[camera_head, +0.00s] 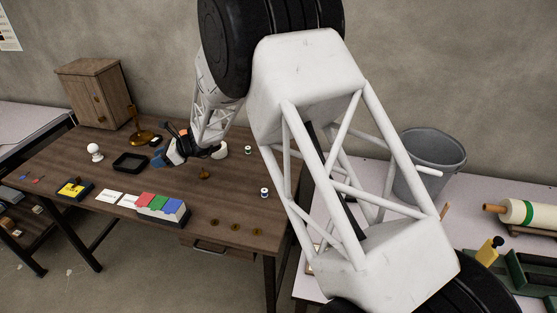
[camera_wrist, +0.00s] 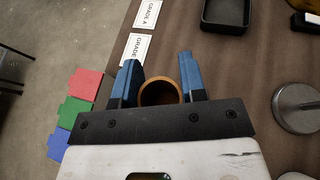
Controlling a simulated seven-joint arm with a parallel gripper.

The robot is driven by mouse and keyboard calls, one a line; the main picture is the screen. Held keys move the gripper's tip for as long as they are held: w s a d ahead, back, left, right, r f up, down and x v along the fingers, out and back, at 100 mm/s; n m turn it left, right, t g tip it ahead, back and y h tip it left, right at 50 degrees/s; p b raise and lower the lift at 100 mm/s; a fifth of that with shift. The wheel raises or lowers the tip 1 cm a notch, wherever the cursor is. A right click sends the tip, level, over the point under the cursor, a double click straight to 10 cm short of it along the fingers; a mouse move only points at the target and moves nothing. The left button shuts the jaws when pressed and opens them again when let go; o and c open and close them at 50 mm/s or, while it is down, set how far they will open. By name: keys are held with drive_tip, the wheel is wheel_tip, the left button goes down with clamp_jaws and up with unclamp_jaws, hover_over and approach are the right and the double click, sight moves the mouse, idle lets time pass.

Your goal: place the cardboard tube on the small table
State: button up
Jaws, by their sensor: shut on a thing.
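The cardboard tube (camera_wrist: 160,93) shows end-on as a brown ring in the wrist view. My gripper (camera_wrist: 160,88) is shut on it, with a blue finger on each side. In the head view my gripper (camera_head: 175,155) is over the middle of the brown wooden table (camera_head: 150,227); the tube cannot be made out clearly there. I cannot tell how high the tube is above the tabletop. Which table is the small table is not clear from the pictures.
A wooden cabinet (camera_head: 92,92) stands at the back left. A grey bucket (camera_head: 428,165) is on the right-hand white table.

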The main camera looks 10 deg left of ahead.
drive_tip(key=shift+w, duration=0.1)
drive_tip(key=w+d+m+t, duration=0.3)
drive_tip(key=w+d+t, duration=0.1)
drive_tip(key=w+d, duration=0.85)
drive_tip(key=w+d+m+t, duration=0.3)
drive_tip(key=w+d, duration=0.6)
drive_tip(key=d, duration=0.6)
drive_tip(key=w+d+m+t+h, duration=0.1)
drive_tip(key=w+d+m+t, duration=0.1)
drive_tip(key=d, duration=1)
drive_tip(key=w+d+m+t+h, duration=0.1)
drive_tip(key=w+d, duration=0.3)
drive_tip(key=d, duration=0.8)
drive_tip(key=w+d+m+t+h, duration=0.1)
drive_tip(key=w+d+m+t, duration=0.2)
drive_tip(key=d, duration=0.9)
drive_tip(key=shift+r+m+t, duration=0.15)
drive_tip(key=shift+m+t, duration=0.25)
drive_tip(key=shift+t, duration=0.1)
drive_tip(key=shift+w, duration=0.1)
wheel_tip(320, 180, down, 14)
drive_tip(key=shift+r, duration=0.25)
